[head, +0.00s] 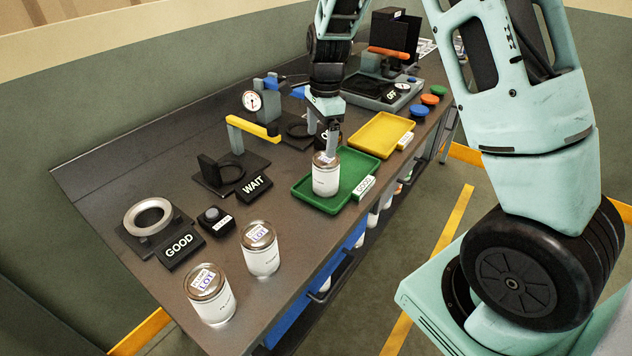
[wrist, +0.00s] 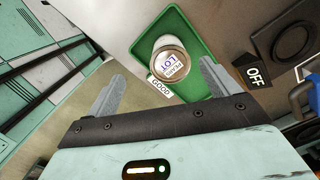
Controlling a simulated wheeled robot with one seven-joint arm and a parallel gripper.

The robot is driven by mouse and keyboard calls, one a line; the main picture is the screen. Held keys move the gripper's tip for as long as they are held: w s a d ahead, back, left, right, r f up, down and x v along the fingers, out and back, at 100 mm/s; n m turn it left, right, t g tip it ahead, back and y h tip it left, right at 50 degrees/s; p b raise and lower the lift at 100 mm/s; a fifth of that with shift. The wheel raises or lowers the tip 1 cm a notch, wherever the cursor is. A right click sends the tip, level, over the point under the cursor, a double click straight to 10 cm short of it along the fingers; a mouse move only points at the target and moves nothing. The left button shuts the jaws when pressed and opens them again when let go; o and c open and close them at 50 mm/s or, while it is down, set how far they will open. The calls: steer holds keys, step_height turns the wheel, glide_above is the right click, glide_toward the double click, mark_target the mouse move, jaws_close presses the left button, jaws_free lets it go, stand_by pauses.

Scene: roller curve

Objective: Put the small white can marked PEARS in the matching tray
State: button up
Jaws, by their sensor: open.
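A white can (head: 326,180) with a metallic lid stands upright in the green tray (head: 299,187), which has a GOOD sign (head: 364,188). The same can (wrist: 168,56) shows in the wrist view, near the tray's edge, its lid label reading LOT; the small print on its side is too small to read. My gripper (head: 331,150) is just above the can's lid. In the wrist view my gripper (wrist: 162,74) has its fingers spread wide, with nothing held between them. Two similar cans stand at the near left, one at the front (head: 213,300) and one behind it (head: 261,255); their side print is unreadable.
A yellow tray (head: 381,132) lies beyond the green one. A WAIT stand (head: 230,178), a GOOD ring stand (head: 149,218), a small button box (head: 215,219) and a gauge with a yellow arm (head: 254,126) are on the bench. Bare bench lies left of the green tray.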

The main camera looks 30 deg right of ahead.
steer(key=s+a+r+n+y, duration=0.1)
steer(key=s+a+r+n, duration=0.2)
steer(key=s+a+n, duration=0.45)
steer(key=s+a+r+n, duration=0.2)
steer(key=s+a+n, duration=0.25)
steer(key=a, duration=0.65)
steer(key=s+a+r+n, duration=0.1)
steer(key=s+a+n, duration=0.1)
steer(key=s+n, duration=0.6)
steer(key=s+a+r+n+h, duration=0.1)
steer(key=s+a+n, duration=0.2)
steer(key=s+n, duration=0.5)
steer(key=shift+s+a, duration=0.3)
steer(key=shift+s, duration=0.65)
step_height(320, 180, down, 3)
steer(key=b, duration=0.3)
